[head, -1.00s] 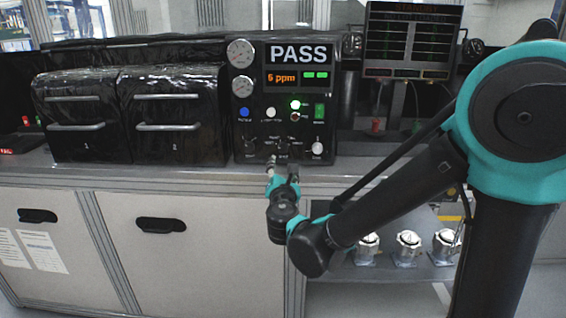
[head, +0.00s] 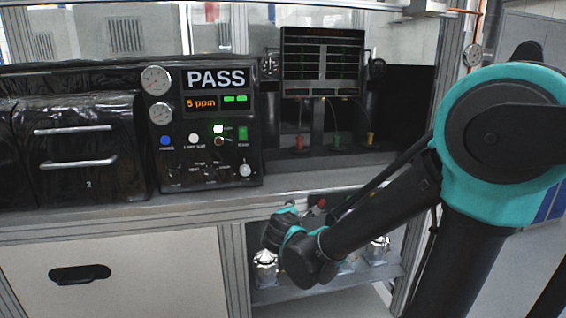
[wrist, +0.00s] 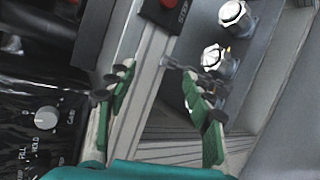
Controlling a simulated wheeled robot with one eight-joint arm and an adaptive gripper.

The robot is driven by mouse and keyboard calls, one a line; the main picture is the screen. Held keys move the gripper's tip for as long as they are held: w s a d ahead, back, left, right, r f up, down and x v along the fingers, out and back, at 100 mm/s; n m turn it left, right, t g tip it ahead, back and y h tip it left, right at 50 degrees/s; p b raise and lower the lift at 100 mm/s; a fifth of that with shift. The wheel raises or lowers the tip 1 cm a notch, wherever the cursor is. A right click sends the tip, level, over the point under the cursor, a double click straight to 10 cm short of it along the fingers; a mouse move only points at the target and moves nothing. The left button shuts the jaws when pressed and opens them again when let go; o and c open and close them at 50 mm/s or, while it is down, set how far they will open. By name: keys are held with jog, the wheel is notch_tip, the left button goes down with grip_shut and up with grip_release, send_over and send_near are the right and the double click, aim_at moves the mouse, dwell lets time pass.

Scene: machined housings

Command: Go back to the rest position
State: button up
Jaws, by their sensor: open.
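My gripper (wrist: 160,88) is open in the wrist view, its green-padded fingers well apart with nothing held between them. In the head view my bent arm reaches in front of the bench edge, below and right of the test panel (head: 205,130). The fingers are hard to make out there. The panel shows PASS, 5 ppm and a lit green lamp. Its knob (wrist: 46,117) shows at the left in the wrist view, apart from the fingers.
Metal housings (head: 265,268) stand on the lower shelf (head: 280,294), partly behind my arm; two also show in the wrist view (wrist: 236,17). A red button (head: 321,203) sits at the bench front. A monitor (head: 321,65) and black chambers (head: 85,150) stand on the bench.

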jog(key=s+d+f+m+g, duration=0.3)
jog(key=s+d+f+m, duration=0.15)
jog(key=d, duration=0.25)
jog(key=s+d+f+m+g, duration=0.2)
jog(key=s+d+f+m, duration=0.3)
jog(key=d, duration=0.3)
jog(key=s+d+f+m+g+y, duration=0.1)
jog(key=s+f+m+g, duration=0.3)
jog(key=s+m, duration=0.5)
jog(key=shift+s+d+f+m+y, duration=0.25)
jog(key=shift+f+m+y, duration=0.4)
jog(key=shift+f+y, duration=0.05)
dwell(0.5)
